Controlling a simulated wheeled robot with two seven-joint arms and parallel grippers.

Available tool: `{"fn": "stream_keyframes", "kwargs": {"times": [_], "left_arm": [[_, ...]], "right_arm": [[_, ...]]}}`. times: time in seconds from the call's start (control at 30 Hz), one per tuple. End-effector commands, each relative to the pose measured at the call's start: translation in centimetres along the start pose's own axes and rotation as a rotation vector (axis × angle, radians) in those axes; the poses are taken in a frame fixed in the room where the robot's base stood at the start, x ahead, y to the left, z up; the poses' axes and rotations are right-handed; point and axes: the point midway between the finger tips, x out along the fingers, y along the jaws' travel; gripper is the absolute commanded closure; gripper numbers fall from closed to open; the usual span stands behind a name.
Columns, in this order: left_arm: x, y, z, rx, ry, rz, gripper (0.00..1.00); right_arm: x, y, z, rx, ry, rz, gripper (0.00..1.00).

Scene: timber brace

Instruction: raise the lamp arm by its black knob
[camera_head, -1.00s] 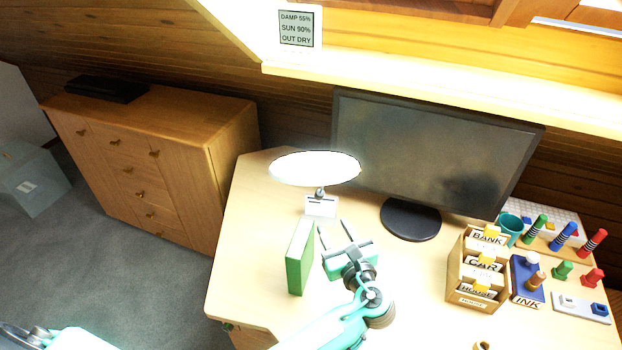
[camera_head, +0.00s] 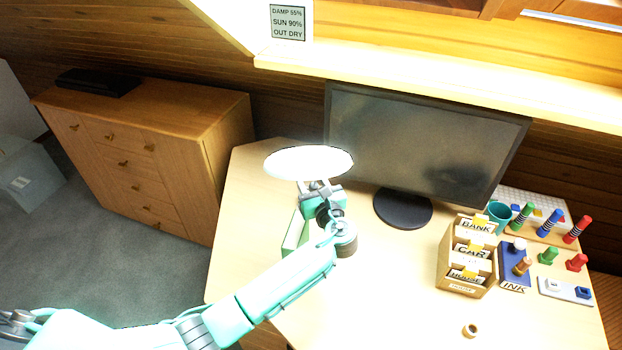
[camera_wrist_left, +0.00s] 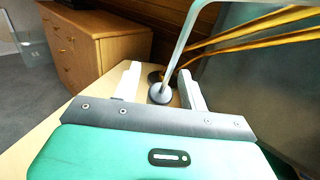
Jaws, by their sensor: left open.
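The lamp (camera_head: 309,161) has a bright white oval head over the left part of the desk; its lower parts are hidden behind my gripper in the head view. My left gripper (camera_head: 318,187) is just below the lamp head, with its jaws open. In the left wrist view, the pale lamp arm (camera_wrist_left: 186,40) slants down to a grey round end (camera_wrist_left: 159,93) between my spread fingers (camera_wrist_left: 160,86). A dark part (camera_wrist_left: 154,76) shows just behind that end; I cannot tell whether it is the black knob. No grip on it is visible. My right gripper is not in view.
A green book (camera_head: 294,235) stands close beside my left forearm, partly hidden. The monitor (camera_head: 425,145) is right of the lamp. A card box (camera_head: 466,282), ink pad (camera_head: 514,270) and stamps fill the desk's right side. A small ring (camera_head: 470,330) lies in front.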

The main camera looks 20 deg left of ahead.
Motion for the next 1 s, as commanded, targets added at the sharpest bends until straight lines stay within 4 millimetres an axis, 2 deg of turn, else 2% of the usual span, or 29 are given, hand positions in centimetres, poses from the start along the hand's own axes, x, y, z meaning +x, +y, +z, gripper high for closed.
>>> {"fn": "stream_keyframes", "kwargs": {"times": [0.27,0.37,0.5,0.77,1.0], "left_arm": [[0.2,0.0,-0.1,0.0,0.0,0.001,0.57],[0.2,0.0,-0.1,0.0,0.0,0.0,0.73],[0.2,0.0,-0.1,0.0,0.0,0.0,1.0],[0.3,0.0,0.4,0.0,0.006,0.001,1.0],[1.6,0.0,2.8,0.002,0.056,0.002,1.0]], "right_arm": [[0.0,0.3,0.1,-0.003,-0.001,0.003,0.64],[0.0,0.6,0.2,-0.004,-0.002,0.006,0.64],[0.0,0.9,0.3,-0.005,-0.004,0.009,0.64],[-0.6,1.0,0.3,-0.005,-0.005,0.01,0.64],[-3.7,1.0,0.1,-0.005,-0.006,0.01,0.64]]}}
